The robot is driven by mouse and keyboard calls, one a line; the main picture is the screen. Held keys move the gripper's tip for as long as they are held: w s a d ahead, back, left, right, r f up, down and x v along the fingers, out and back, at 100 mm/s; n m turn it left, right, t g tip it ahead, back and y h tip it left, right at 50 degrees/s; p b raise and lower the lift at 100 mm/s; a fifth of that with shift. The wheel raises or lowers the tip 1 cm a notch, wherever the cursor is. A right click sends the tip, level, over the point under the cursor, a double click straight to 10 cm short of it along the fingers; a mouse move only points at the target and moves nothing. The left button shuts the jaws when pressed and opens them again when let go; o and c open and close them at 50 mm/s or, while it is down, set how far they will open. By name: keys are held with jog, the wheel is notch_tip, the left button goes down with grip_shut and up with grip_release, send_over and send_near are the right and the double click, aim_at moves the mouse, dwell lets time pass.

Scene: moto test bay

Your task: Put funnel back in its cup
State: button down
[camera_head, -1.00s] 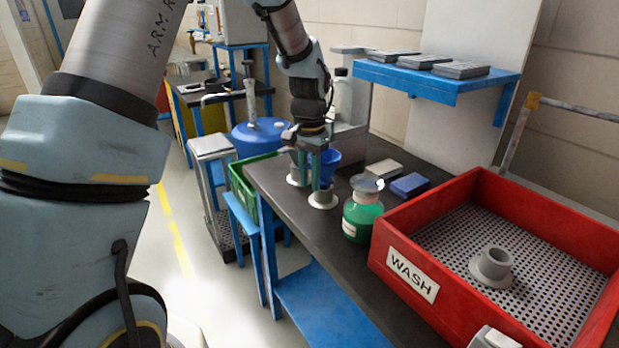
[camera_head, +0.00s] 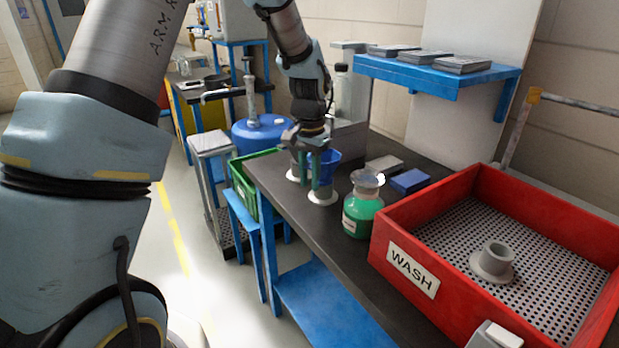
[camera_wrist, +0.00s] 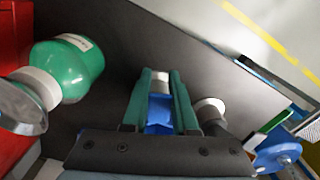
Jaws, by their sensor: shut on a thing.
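The blue funnel (camera_head: 328,168) is between the green fingers of my gripper (camera_head: 315,186), over the left end of the dark bench. In the wrist view the funnel (camera_wrist: 159,115) shows between the fingers (camera_wrist: 161,74). A grey cup with a pale round base (camera_head: 323,197) stands at the funnel's lower end. I cannot tell whether the spout is inside it. A second such cup (camera_head: 294,176) stands just to the left, partly behind my gripper. A third grey cup (camera_head: 494,261) stands in the red wash tray.
A green flask (camera_head: 361,217) stands right of the gripper, before the red wash tray (camera_head: 404,270). A blue block (camera_head: 410,181) and a grey block (camera_head: 384,164) lie behind the flask. A green crate (camera_head: 243,186) is left of the bench.

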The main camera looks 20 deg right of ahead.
jog(key=shift+f, duration=0.1)
jog(key=c, duration=0.6)
grip_release()
notch_tip(320, 180, up, 11)
jog(key=shift+f+b, duration=0.1)
jog(key=shift+b, duration=1.05)
jog(key=a+f+n, duration=0.2)
jog(key=a+n, duration=0.1)
jog(key=a, duration=0.7)
jog(key=a+f+n, duration=0.2)
jog(key=a+n, duration=0.1)
jog(key=a, duration=0.6)
jog(key=s+a+f+n, duration=0.1)
jog(key=s+a, duration=0.1)
jog(key=a, duration=0.2)
jog(key=s+a+f+n+t, duration=0.1)
jog(key=s+a, duration=0.2)
jog(key=a, duration=0.1)
jog(key=s+a+f+n, duration=0.1)
jog(key=s+a+n, duration=0.1)
jog(key=a, duration=0.2)
jog(key=shift+s+a+f+t, duration=0.1)
jog(key=shift+s+f+t, duration=0.1)
jog(key=shift+t, duration=0.1)
